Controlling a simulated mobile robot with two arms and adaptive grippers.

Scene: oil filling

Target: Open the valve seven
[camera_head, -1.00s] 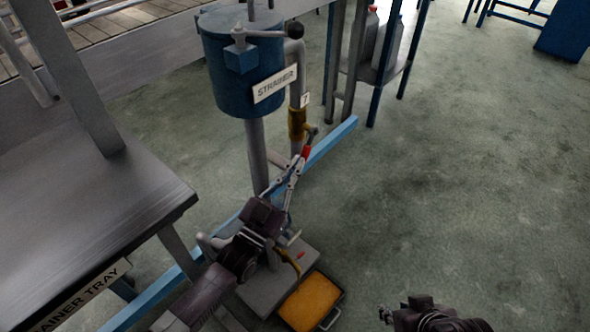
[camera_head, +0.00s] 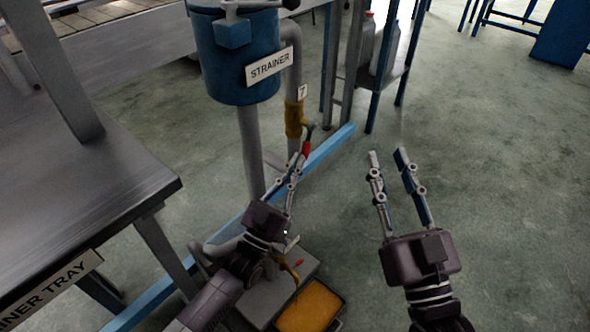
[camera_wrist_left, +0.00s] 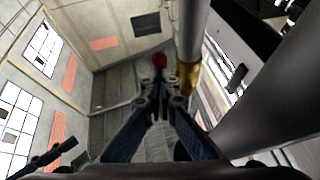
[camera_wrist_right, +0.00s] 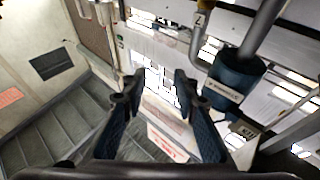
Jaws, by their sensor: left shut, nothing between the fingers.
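Valve seven is the yellow valve body (camera_head: 294,119) on the grey pipe beside the blue strainer, under a small "7" tag (camera_head: 302,92). Its lever has a red grip (camera_head: 306,149) that hangs down to the right. My left gripper (camera_head: 297,160) is shut and empty, its tips right by the red grip; I cannot tell if they touch. In the left wrist view the red grip (camera_wrist_left: 159,61) shows end-on just beyond the fingertips, with the yellow valve body (camera_wrist_left: 187,75) to its right. My right gripper (camera_head: 388,155) is open and empty, to the right of the valve over clear floor.
The blue strainer tank (camera_head: 237,60) stands above and left of the valve. A grey strainer tray table (camera_head: 90,180) is at the left. A yellow-orange tray (camera_head: 310,307) lies low by the stand's base. A blue floor beam (camera_head: 335,145) runs behind. Floor at right is clear.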

